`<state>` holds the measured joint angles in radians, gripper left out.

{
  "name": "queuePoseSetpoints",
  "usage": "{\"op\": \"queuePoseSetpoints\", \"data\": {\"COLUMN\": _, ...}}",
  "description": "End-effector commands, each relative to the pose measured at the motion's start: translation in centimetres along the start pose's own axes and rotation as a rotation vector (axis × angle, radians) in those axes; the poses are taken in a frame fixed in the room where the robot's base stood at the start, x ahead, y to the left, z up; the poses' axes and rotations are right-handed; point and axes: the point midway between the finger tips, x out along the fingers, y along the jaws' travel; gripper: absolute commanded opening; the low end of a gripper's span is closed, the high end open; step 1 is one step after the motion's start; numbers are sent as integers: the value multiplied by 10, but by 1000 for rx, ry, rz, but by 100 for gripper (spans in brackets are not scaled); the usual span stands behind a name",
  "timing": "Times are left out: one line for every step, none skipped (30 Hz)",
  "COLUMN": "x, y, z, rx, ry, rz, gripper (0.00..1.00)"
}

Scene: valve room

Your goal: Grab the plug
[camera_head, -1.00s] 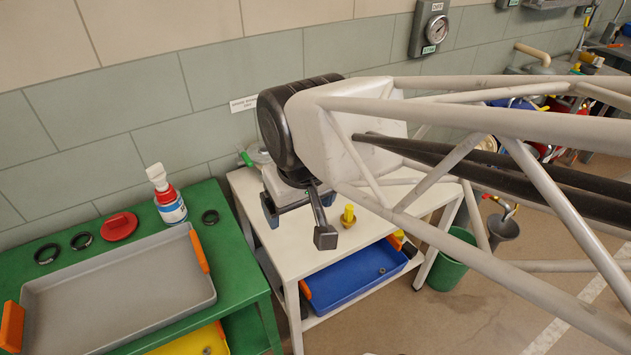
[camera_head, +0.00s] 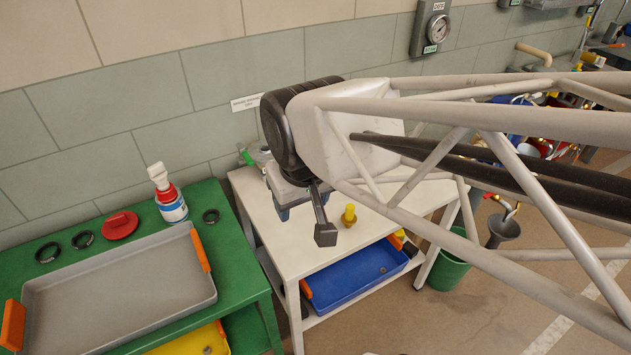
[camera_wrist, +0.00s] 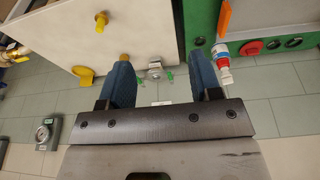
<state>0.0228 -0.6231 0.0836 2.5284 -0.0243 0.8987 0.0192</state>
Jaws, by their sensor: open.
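A yellow plug (camera_head: 349,215) stands upright on the white table, to the right of my gripper. It also shows in the wrist view (camera_wrist: 101,22), near the top and beyond the left finger. My gripper (camera_head: 284,211) is over the left part of the table; one blue finger shows, and the rest is hidden behind the dark wrist parts. In the wrist view the two blue fingers of my gripper (camera_wrist: 163,75) are wide apart, with nothing held between them. A brass piece (camera_wrist: 124,57) is partly hidden at the left fingertip.
The white table (camera_head: 308,252) has a metal fitting with a green handle (camera_head: 246,157) at its back left. A blue tray (camera_head: 352,280) sits on its lower shelf. The green table (camera_head: 235,262) at left bears a grey tray (camera_head: 120,285), a red-and-white bottle (camera_head: 171,203) and dark rings. A wall is behind.

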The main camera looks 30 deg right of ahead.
Motion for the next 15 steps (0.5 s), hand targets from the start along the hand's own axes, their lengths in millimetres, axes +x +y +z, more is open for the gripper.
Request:
{"op": "queuePoseSetpoints", "data": {"x": 6, "y": 4, "z": -4, "rx": 6, "ry": 8, "rz": 9, "gripper": 58}}
{"op": "queuePoseSetpoints", "data": {"x": 10, "y": 7, "z": -8, "rx": 10, "ry": 17, "rz": 15, "gripper": 58}}
{"op": "queuePoseSetpoints", "data": {"x": 16, "y": 12, "z": -13, "rx": 15, "ry": 31, "rz": 23, "gripper": 58}}
{"op": "queuePoseSetpoints", "data": {"x": 21, "y": 15, "z": -17, "rx": 19, "ry": 42, "rz": 30, "gripper": 58}}
{"op": "queuePoseSetpoints", "data": {"x": 27, "y": 20, "z": -21, "rx": 23, "ry": 53, "rz": 39, "gripper": 58}}
{"op": "queuePoseSetpoints", "data": {"x": 35, "y": 26, "z": -28, "rx": 29, "ry": 72, "rz": 50, "gripper": 58}}
{"op": "queuePoseSetpoints", "data": {"x": 41, "y": 30, "z": -32, "rx": 33, "ry": 87, "rz": 58, "gripper": 58}}
{"op": "queuePoseSetpoints", "data": {"x": 48, "y": 36, "z": -37, "rx": 36, "ry": 101, "rz": 68, "gripper": 58}}
{"op": "queuePoseSetpoints", "data": {"x": 58, "y": 43, "z": -44, "rx": 41, "ry": 123, "rz": 80, "gripper": 58}}
{"op": "queuePoseSetpoints", "data": {"x": 65, "y": 49, "z": -48, "rx": 44, "ry": 139, "rz": 89, "gripper": 58}}
{"op": "queuePoseSetpoints", "data": {"x": 72, "y": 55, "z": -53, "rx": 46, "ry": 156, "rz": 99, "gripper": 58}}
{"op": "queuePoseSetpoints", "data": {"x": 82, "y": 63, "z": -59, "rx": 50, "ry": 179, "rz": 109, "gripper": 58}}
{"op": "queuePoseSetpoints", "data": {"x": 89, "y": 69, "z": -63, "rx": 51, "ry": 197, "rz": 118, "gripper": 58}}
{"op": "queuePoseSetpoints", "data": {"x": 96, "y": 75, "z": -67, "rx": 52, "ry": 214, "rz": 125, "gripper": 58}}
{"op": "queuePoseSetpoints", "data": {"x": 106, "y": 83, "z": -72, "rx": 53, "ry": 236, "rz": 135, "gripper": 58}}
